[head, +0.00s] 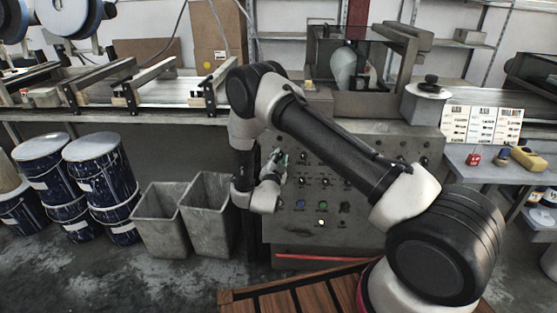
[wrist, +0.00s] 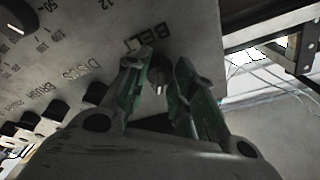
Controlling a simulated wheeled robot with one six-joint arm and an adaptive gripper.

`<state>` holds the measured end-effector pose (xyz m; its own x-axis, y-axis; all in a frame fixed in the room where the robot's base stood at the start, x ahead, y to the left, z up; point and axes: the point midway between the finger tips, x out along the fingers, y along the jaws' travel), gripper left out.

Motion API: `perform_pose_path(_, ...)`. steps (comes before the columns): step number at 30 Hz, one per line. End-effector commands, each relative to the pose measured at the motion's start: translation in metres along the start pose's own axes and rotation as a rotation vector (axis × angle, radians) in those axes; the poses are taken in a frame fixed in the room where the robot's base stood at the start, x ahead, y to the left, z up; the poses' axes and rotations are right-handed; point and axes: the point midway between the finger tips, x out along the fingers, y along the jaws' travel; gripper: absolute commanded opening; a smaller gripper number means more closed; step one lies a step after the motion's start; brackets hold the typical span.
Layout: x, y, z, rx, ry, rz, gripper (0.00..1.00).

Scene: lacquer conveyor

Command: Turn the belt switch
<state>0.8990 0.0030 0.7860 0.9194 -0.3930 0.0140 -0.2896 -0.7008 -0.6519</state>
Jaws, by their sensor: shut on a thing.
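The belt switch (wrist: 159,84) is a dark knob with a pale mark, beside the printed word BELT in the wrist view. My gripper (wrist: 164,70) has its green fingers shut on the knob, one on each side. The fingers and palm hide part of it. In the head view my gripper (head: 279,160) is at the left part of the grey control panel (head: 285,232). The switch itself is hidden there behind the gripper and wrist.
More dark knobs (wrist: 96,93) sit in a row beside the switch, near labels such as DISCS and BRUSH. Two grey bins (head: 160,222) and blue drums (head: 98,170) stand left of the panel. A wooden slatted platform (head: 240,300) lies in front.

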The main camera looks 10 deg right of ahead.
Motion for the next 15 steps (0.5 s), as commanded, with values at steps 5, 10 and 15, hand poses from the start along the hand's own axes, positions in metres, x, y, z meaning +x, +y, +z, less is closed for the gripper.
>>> perform_pose_path(5, -0.0006, 0.0014, 0.0004, 0.036, 0.001, 0.011, 0.02)
perform_pose_path(10, -0.0006, 0.0014, 0.0005, 0.049, 0.001, 0.013, 0.02)
perform_pose_path(15, -0.0006, 0.0015, 0.0005, 0.049, 0.001, 0.014, 0.02)
